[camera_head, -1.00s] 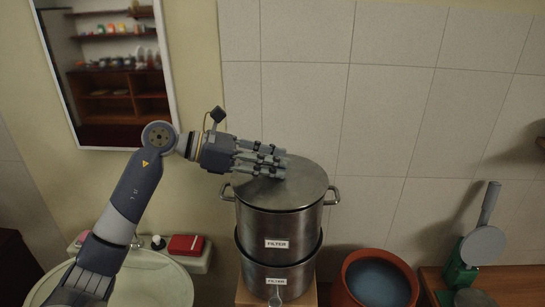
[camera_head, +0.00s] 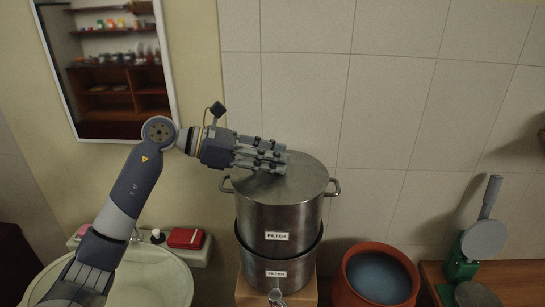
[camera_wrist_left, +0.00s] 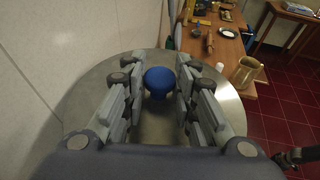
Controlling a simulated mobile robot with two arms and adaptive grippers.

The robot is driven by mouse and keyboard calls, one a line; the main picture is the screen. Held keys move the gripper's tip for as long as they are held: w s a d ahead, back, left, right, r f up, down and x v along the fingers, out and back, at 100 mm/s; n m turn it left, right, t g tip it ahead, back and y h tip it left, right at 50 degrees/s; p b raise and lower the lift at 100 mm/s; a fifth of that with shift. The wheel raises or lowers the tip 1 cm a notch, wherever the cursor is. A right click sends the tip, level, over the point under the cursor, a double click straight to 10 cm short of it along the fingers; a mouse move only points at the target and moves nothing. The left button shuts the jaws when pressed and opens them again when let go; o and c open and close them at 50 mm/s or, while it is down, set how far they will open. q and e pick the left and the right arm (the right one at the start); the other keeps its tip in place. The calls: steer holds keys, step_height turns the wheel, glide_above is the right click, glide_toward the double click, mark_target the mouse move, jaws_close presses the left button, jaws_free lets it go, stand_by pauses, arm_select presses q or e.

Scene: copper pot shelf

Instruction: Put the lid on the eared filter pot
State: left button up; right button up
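The steel filter pot (camera_head: 278,222) with two side ears stands upright on a second steel vessel (camera_head: 278,272); both carry FILTER labels. The round flat lid (camera_head: 302,178) lies level on the pot's top and appears seated on its rim. My left gripper (camera_head: 284,160) reaches in from the left over the lid and hides its centre. In the left wrist view, the lid (camera_wrist_left: 232,105) has a blue knob (camera_wrist_left: 159,82) standing between my spread left fingers. A small gap seems to show on both sides of the knob.
A terracotta pot with bluish contents (camera_head: 350,292) stands right of the filter. A green scale (camera_head: 457,268) is on the wooden counter at far right. A sink (camera_head: 175,285) with a red box (camera_head: 186,238) is at left. The tiled wall (camera_head: 390,90) is close behind.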

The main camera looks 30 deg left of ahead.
arm_select(q)
steer(key=o, duration=0.4)
steer(key=shift+o, duration=0.3)
steer(key=v, duration=1.2)
steer(key=shift+s+r, duration=0.1)
